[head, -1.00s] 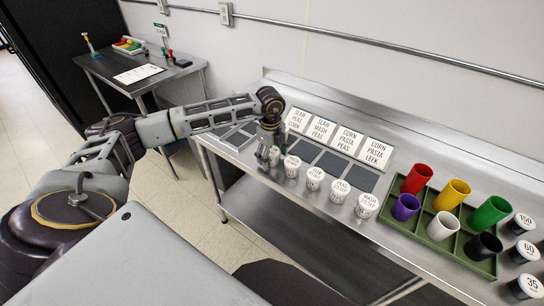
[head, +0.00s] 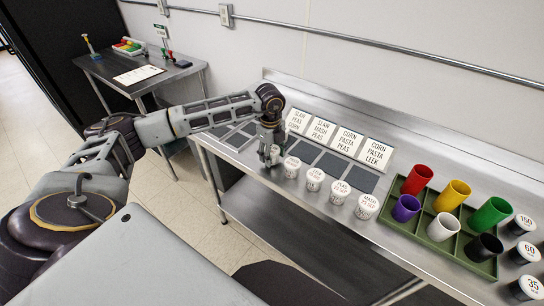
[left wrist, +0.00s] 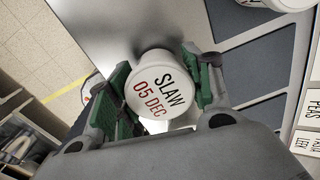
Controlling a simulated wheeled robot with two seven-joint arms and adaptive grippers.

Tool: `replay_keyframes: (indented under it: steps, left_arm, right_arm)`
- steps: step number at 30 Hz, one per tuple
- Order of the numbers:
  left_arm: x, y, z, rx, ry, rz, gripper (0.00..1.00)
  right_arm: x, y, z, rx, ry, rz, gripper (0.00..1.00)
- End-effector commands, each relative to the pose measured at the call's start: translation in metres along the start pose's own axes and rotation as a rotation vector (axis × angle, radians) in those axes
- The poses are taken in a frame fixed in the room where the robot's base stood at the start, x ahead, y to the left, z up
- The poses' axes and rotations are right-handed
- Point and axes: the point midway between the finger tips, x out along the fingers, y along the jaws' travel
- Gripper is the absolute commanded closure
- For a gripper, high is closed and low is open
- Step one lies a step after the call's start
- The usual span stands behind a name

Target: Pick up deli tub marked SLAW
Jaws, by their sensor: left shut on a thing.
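The white deli tub (left wrist: 158,86) lettered SLAW 05 DEC sits between the green-padded fingers of my left gripper (left wrist: 160,92) in the left wrist view, and the fingers are shut on it. In the head view my left gripper (head: 270,156) is low at the left end of the row of tubs on the steel counter. The tub is mostly hidden by the gripper there, and I cannot tell whether it is clear of the counter. My right gripper is not in view.
More white tubs (head: 314,179) stand in a row just right of the gripper. Dark squares (head: 331,162) and word cards (head: 320,131) lie behind. A green tray (head: 438,245) with coloured cups is at right, with numbered containers (head: 522,224) beyond. A side table (head: 140,75) stands at left.

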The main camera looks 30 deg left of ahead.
Motion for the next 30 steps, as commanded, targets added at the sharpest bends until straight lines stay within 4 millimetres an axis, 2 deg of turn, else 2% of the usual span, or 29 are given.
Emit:
replay_keyframes:
  steps: [7,18,24,30]
  left_arm:
    - [-0.031,-0.002,0.0,0.0,0.0,-0.003,0.75]
    - [-0.08,-0.004,0.0,0.0,0.0,-0.002,0.75]
    - [-0.089,-0.004,0.0,0.0,0.001,0.0,0.75]
    - [-0.09,-0.004,0.0,0.0,0.001,0.0,0.75]
  right_arm:
    - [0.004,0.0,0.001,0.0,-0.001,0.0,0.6]
    - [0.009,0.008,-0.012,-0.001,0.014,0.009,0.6]
    - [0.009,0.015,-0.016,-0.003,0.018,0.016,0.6]
    - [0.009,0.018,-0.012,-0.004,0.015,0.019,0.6]
